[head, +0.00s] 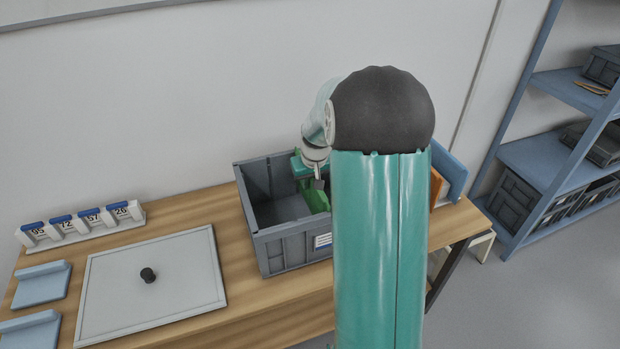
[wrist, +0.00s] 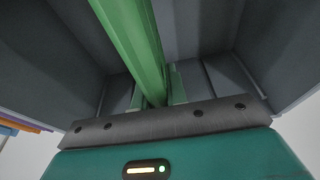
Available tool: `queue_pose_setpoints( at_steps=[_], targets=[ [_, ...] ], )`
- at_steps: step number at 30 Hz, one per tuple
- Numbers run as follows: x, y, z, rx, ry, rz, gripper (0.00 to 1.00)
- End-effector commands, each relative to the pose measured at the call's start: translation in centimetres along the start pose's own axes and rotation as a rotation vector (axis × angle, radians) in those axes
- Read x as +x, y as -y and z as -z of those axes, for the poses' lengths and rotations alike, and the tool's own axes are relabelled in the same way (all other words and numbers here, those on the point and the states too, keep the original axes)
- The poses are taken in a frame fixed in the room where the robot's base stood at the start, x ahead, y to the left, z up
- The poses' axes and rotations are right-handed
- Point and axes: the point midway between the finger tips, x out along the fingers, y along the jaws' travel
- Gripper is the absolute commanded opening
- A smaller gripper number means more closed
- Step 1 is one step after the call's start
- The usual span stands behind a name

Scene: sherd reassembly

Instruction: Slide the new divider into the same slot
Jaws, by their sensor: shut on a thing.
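The grey crate (head: 282,247) stands on the wooden table, open at the top. My gripper (head: 317,180) is inside the crate's opening, near its right part, and is shut on the green divider (head: 319,199). In the wrist view the green divider (wrist: 133,35) runs up from between the jaws, at a slant, with the grey crate walls (wrist: 50,60) around it. Its lower edge and the slot are hidden, so I cannot tell whether it sits in a slot. My arm hides the right side of the crate in the head view.
Blue trays (head: 40,283) lie at the far left. Orange (head: 436,187) and blue (head: 452,176) panels stand right of my arm. A shelf (head: 560,160) is at the right.

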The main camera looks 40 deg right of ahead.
Motion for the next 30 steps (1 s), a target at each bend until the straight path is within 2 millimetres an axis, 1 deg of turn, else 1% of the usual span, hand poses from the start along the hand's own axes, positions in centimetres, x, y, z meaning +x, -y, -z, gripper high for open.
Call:
queue_pose_setpoints(
  at_steps=[30],
  targets=[
    [3.6, 0.0, -1.0, 0.000, 0.001, 0.000, 0.00]
  ],
)
